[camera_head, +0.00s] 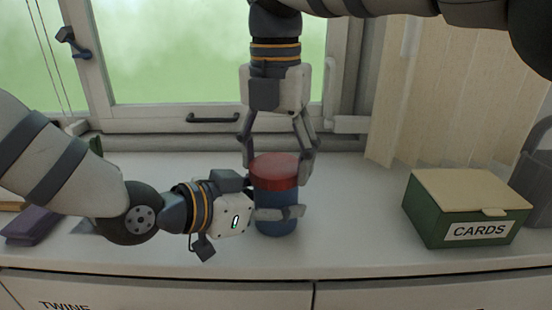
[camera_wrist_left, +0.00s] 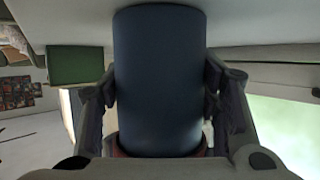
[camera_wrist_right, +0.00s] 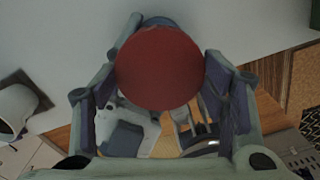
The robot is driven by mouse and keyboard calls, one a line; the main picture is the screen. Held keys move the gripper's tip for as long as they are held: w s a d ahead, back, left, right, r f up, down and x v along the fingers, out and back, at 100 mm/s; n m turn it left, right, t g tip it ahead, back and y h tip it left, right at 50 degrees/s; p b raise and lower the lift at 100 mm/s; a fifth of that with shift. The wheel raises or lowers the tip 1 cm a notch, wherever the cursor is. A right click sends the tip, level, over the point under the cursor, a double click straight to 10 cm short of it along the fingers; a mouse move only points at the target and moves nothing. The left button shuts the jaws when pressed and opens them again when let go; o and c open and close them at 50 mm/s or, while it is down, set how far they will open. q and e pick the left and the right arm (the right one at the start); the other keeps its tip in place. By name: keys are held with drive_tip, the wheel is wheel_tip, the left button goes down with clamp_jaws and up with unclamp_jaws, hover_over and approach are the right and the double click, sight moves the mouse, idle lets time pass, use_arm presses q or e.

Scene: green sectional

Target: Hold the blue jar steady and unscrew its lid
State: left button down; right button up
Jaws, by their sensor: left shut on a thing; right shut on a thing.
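The blue jar (camera_head: 275,222) stands upright on the white counter, with a red lid (camera_head: 274,169) on top. My left gripper (camera_head: 272,200) comes in from the left and is shut around the jar's body; the left wrist view shows the blue body (camera_wrist_left: 160,75) between its fingers. My right gripper (camera_head: 277,160) comes down from above and is shut on the lid's sides. In the right wrist view the round red lid (camera_wrist_right: 160,68) sits between the fingers. The lid is on the jar; whether it is loosened cannot be told.
A green box marked CARDS (camera_head: 465,208) with a tan lid stands to the right, beside a grey container (camera_head: 535,170). A purple item (camera_head: 30,226) lies at the far left. A window with a handle (camera_head: 212,118) is behind. The counter between jar and box is clear.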

sight(276, 165)
drive_tip(key=shift+r, duration=1)
drive_tip(key=shift+r, duration=2)
use_arm(q)
drive_tip(key=shift+c, duration=2.4)
unclamp_jaws()
drive_tip(key=v, duration=1.1)
drive_tip(key=shift+a+r, duration=0.2)
drive_tip(key=shift+a, duration=0.05)
drive_tip(key=shift+s+a, duration=0.15)
drive_tip(key=shift+s, duration=0.1)
